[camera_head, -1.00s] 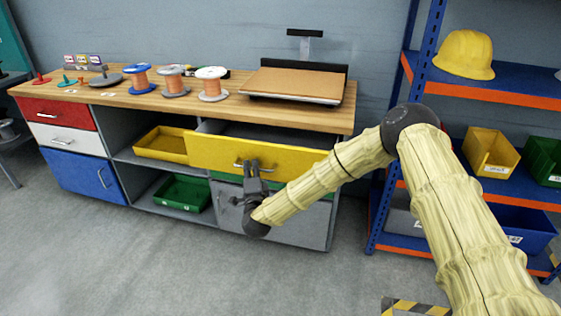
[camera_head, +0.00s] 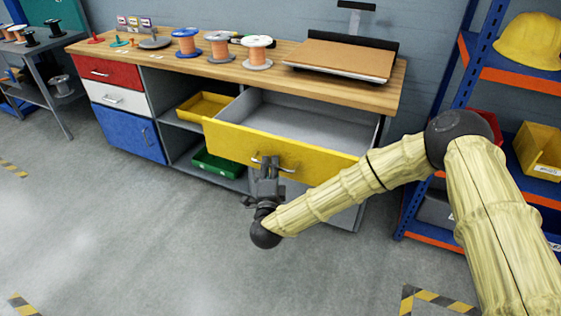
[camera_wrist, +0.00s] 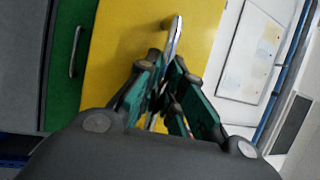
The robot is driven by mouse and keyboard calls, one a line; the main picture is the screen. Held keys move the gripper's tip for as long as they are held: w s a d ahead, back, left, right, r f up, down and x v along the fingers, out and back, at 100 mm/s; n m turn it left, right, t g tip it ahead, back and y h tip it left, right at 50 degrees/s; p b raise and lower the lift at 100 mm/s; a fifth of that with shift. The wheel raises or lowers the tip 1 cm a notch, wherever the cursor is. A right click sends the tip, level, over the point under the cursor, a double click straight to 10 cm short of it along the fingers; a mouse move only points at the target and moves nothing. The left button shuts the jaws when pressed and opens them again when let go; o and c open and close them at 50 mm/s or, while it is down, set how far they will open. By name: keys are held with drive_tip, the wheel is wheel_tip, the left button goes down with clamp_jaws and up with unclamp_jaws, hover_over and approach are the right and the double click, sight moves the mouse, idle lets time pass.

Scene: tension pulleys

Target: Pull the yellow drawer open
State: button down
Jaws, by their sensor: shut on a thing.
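The yellow drawer (camera_head: 230,137) stands pulled well out of the wooden-topped bench, and its grey inside (camera_head: 310,122) shows empty. Its metal bar handle (camera_head: 288,170) is on the front face. My gripper (camera_head: 266,163) is shut on the handle, coming from the front and below. In the wrist view the gripper's fingertips (camera_wrist: 169,72) close around the handle (camera_wrist: 174,38), with the yellow front (camera_wrist: 122,40) behind. The fingers hide part of the handle.
The wooden bench top (camera_head: 160,62) carries wire spools and a scale (camera_head: 345,58). Red, white and blue fronts are at the left. A blue shelf rack (camera_head: 450,95) with a yellow helmet (camera_head: 530,42) stands at the right. The floor in front is clear.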

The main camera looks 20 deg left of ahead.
drive_tip(key=shift+f, duration=0.1)
drive_tip(key=c, duration=1.8)
unclamp_jaws()
drive_tip(key=shift+s, duration=0.15)
drive_tip(key=v, duration=1.1)
drive_tip(key=shift+s+d, duration=0.1)
drive_tip(key=shift+s, duration=0.3)
